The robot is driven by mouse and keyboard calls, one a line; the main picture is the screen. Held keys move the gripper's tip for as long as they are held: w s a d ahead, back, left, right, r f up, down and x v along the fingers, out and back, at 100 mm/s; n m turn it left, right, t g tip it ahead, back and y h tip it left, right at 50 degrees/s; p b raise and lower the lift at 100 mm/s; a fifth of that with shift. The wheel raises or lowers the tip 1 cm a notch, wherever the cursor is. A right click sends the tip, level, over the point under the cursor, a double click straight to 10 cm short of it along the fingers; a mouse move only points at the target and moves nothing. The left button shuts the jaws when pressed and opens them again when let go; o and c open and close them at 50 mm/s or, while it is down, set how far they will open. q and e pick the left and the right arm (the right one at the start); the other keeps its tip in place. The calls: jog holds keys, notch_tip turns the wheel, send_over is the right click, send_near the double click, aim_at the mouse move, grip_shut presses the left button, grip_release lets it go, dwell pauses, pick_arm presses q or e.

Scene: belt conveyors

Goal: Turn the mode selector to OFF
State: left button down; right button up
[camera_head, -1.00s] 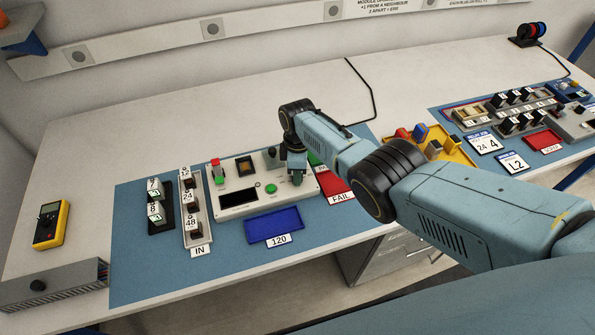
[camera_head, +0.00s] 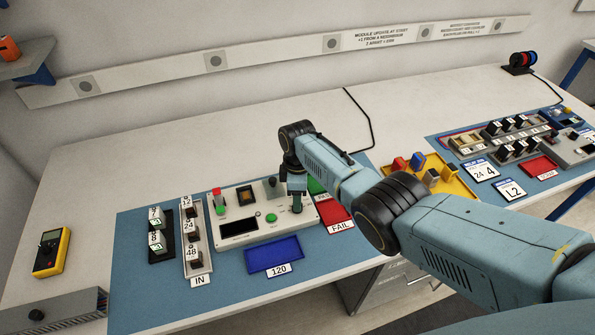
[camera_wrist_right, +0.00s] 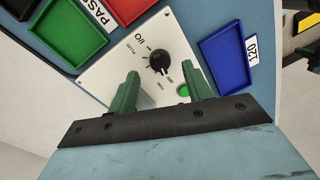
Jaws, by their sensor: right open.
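The mode selector (camera_wrist_right: 159,62) is a round black knob with a pale mark, on a light panel with printed labels around it, one reading OFF. The label its mark points to is too small to tell. My right gripper (camera_wrist_right: 162,74) is open, its two green fingers pointing at the panel on either side of the knob's near side. No contact can be made out. In the head view my right gripper (camera_head: 297,205) hangs over the right end of the test panel (camera_head: 243,229) and hides the knob. My left gripper is not in view.
A green button (camera_wrist_right: 183,90) lies close to one finger. A blue tray (camera_head: 274,254) sits in front of the panel, with red FAIL (camera_head: 334,213) and green PASS (camera_head: 316,187) trays to its right. A yellow bin (camera_head: 447,183) stands farther right.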

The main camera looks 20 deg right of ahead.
notch_tip(320, 180, up, 10)
jog(key=p, duration=0.1)
jog(key=shift+w+p, duration=0.3)
jog(key=shift+p, duration=0.1)
jog(key=shift+d, duration=0.1)
